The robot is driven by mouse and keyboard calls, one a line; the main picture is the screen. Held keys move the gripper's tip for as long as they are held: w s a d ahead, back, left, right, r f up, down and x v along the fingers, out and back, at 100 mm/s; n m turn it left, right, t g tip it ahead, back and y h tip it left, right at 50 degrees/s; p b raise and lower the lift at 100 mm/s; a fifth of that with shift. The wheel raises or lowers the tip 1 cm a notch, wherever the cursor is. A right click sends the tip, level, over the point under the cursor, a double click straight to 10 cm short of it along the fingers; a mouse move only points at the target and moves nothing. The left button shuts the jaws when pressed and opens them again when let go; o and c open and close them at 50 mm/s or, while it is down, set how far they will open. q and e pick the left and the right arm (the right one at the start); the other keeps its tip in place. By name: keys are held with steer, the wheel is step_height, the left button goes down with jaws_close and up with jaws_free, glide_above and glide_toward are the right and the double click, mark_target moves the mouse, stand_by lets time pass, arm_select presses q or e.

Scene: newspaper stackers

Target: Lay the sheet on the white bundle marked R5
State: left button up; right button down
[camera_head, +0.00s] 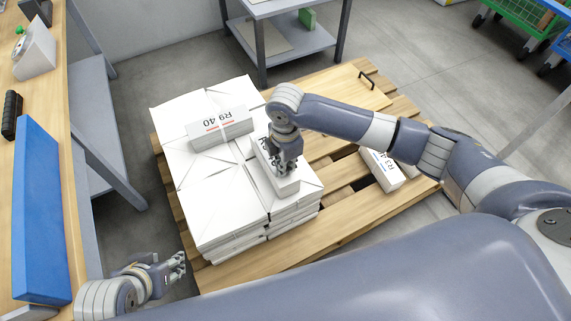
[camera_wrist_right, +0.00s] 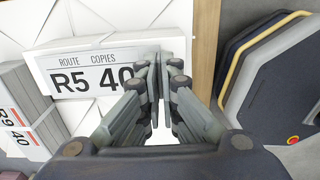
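The white R5 bundle (camera_head: 285,184) lies on the stacked white bundles on the pallet. In the right wrist view a white face printed "ROUTE COPIES R5 40" (camera_wrist_right: 85,68) lies flat on its top. I cannot tell whether this is a loose sheet or part of the bundle. My right gripper (camera_head: 288,170) points down over it; in the wrist view its fingertips (camera_wrist_right: 157,75) are close together near the label's right end. I see nothing clearly between them, and contact is hidden. My left gripper (camera_head: 178,267) is low at the left, away from the bundles.
A bundle marked R9 40 (camera_head: 222,128) lies beside R5 on the stack. Another labelled bundle (camera_head: 385,170) lies on the right of the wooden pallet (camera_head: 235,273). A workbench with a blue panel (camera_head: 40,210) stands left. A grey table (camera_head: 290,8) stands behind.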

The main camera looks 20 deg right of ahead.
arm_select(q)
steer(key=shift+w+r, duration=0.1)
steer(key=shift+w, duration=0.3)
arm_select(e)
steer(key=shift+f, duration=0.55)
steer(key=c, duration=1.7)
jaws_free()
arm_select(q)
steer(key=shift+d, duration=0.1)
steer(key=shift+w+d, duration=0.1)
